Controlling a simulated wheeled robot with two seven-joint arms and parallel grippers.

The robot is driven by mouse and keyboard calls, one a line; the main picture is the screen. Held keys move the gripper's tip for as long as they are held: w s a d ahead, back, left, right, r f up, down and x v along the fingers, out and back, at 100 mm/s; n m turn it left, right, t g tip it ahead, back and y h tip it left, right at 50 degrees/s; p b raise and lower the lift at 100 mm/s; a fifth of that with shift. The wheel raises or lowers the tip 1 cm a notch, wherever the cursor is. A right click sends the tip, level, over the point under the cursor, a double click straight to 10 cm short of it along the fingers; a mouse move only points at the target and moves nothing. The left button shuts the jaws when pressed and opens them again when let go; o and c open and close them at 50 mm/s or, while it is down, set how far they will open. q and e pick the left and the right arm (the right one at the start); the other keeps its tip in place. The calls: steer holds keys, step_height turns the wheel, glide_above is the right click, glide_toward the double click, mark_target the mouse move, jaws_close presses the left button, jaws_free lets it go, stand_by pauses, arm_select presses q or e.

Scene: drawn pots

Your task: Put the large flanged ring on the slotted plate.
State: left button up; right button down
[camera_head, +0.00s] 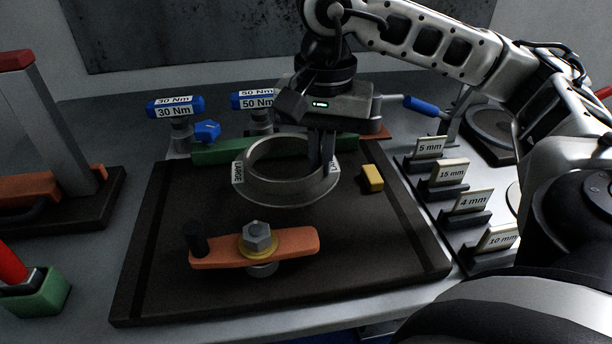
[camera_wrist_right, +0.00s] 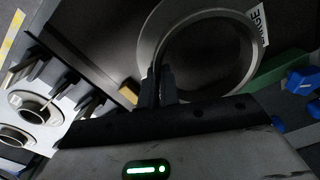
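The large flanged ring (camera_head: 268,192) is a grey metal ring with white labels, one reading LARGE. It is over the back half of the dark mat; I cannot tell if it touches the mat. My right gripper (camera_head: 327,160) points down at the ring's right side, its fingers closed about the ring wall. In the right wrist view the ring (camera_wrist_right: 150,40) sits at the fingertips (camera_wrist_right: 161,84). An orange bar (camera_head: 297,240) with a hex bolt (camera_head: 257,237) and black knob lies in front of the ring. I cannot tell which piece is the slotted plate. My left gripper is out of view.
A yellow block (camera_head: 372,178) lies right of the ring, and a green bar (camera_head: 222,152) lies behind it. Blue-topped 30 Nm (camera_head: 175,106) and 50 Nm tools stand at the back. Labelled holders (camera_head: 447,175) line the right side. A green box (camera_head: 40,294) is at front left.

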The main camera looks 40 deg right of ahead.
steer(key=shift+w+a+f, duration=0.25)
steer(key=shift+w+f, duration=0.6)
steer(key=shift+f, duration=0.05)
steer(key=f, duration=0.3)
steer(key=shift+w+a, duration=0.1)
steer(key=shift+w, duration=0.2)
steer(key=shift+f+p, duration=0.3)
steer(key=shift+f, duration=0.15)
steer(key=shift+f+b, duration=0.2)
steer(key=shift+b, duration=0.1)
steer(key=c, duration=1.6)
jaws_free()
steer(key=shift+r, duration=0.1)
